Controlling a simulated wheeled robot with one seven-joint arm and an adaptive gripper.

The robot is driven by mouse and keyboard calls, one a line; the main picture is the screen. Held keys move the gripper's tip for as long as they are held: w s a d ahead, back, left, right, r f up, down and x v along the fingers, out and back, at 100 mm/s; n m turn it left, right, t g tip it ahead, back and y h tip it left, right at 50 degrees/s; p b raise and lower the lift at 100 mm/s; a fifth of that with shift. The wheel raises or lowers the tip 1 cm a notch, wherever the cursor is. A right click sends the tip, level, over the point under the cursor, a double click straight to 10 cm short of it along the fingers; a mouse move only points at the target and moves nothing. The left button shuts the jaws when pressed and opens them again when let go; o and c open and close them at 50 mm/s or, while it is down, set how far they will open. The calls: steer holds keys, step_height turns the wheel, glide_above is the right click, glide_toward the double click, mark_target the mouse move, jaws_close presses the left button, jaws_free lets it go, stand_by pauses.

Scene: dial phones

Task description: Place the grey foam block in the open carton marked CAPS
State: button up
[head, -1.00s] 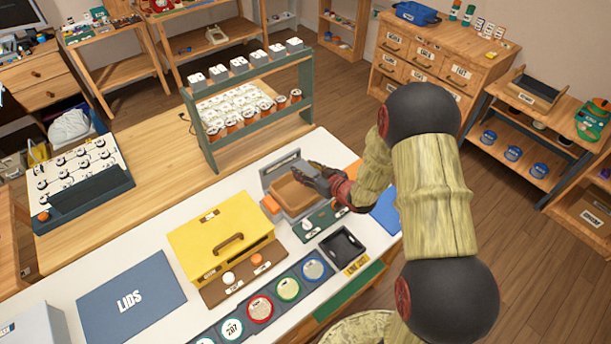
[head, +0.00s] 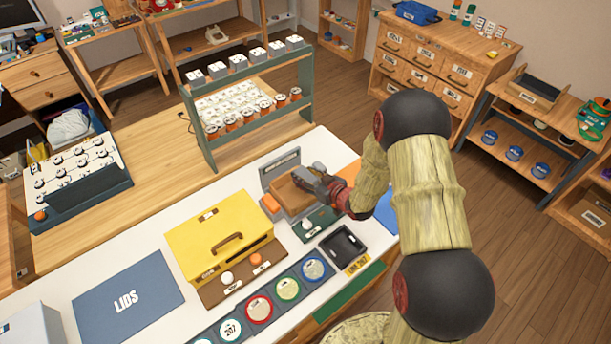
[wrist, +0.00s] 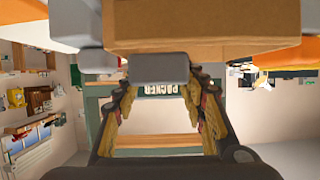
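The grey foam block (wrist: 160,68) sits between the tips of my gripper (wrist: 161,88) in the wrist view, with the fingers closed against its sides. In the head view my gripper (head: 312,180) reaches over the right part of an open brown carton (head: 287,196). The carton stands on a grey stand with an upright back plate. In the wrist view a cardboard-coloured box (wrist: 200,28) fills the top, close behind the block. My gripper hides part of the carton in the head view. I cannot read a CAPS marking.
A yellow box with a handle (head: 205,237) stands left of the carton on the white table. A black tray (head: 343,246) lies in front. A green rack (head: 208,150) stands behind.

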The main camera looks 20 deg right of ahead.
steer(key=o, duration=0.4)
steer(key=shift+o, duration=0.2)
steer(key=shift+r, duration=0.15)
